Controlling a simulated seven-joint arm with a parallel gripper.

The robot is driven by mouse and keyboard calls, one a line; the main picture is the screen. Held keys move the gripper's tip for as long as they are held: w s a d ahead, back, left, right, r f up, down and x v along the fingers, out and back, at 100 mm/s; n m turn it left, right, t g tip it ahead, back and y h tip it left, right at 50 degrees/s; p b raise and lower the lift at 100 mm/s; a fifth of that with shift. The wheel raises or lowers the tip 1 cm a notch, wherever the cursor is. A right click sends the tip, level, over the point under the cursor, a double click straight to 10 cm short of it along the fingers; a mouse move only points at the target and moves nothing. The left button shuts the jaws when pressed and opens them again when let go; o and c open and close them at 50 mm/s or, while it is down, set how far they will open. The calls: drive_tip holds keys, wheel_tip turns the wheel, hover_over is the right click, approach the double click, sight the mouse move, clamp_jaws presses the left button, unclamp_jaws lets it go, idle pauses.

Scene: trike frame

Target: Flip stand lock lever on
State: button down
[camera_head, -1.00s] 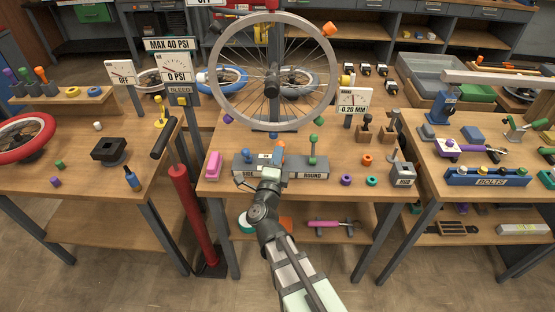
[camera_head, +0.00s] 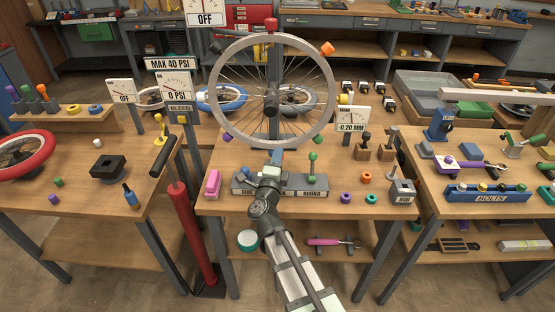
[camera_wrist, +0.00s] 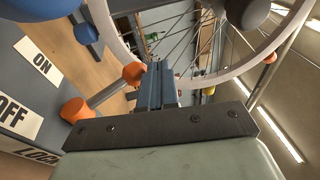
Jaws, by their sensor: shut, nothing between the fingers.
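The stand lock lever shows in the wrist view as a grey rod (camera_wrist: 107,93) with an orange knob and an orange foot. It rises from a grey panel (camera_wrist: 62,92) printed ON, OFF and LOCK. My gripper (camera_wrist: 156,72) is shut and empty, its fingers just beside the orange knob. I cannot tell whether they touch. I cannot tell for sure which label the rod leans to. In the head view my gripper (camera_head: 276,157) is over the middle of the grey control box (camera_head: 294,183) and hides the lever.
The spoked wheel (camera_head: 329,95) stands right behind my gripper. A green-knobbed lever (camera_head: 312,157) is to its right and a blue knob (camera_wrist: 85,33) is near the panel. A pink block (camera_head: 212,184) lies left of the box. A red pump (camera_head: 192,235) stands left of the bench.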

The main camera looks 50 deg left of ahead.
drive_tip(key=shift+w+a, duration=0.1)
idle(0.6)
drive_tip(key=s+d+r, duration=0.6)
drive_tip(key=s+r, duration=0.2)
drive_tip(key=s, duration=0.1)
drive_tip(key=shift+s+d, duration=0.2)
drive_tip(key=shift+s, duration=0.05)
idle(0.6)
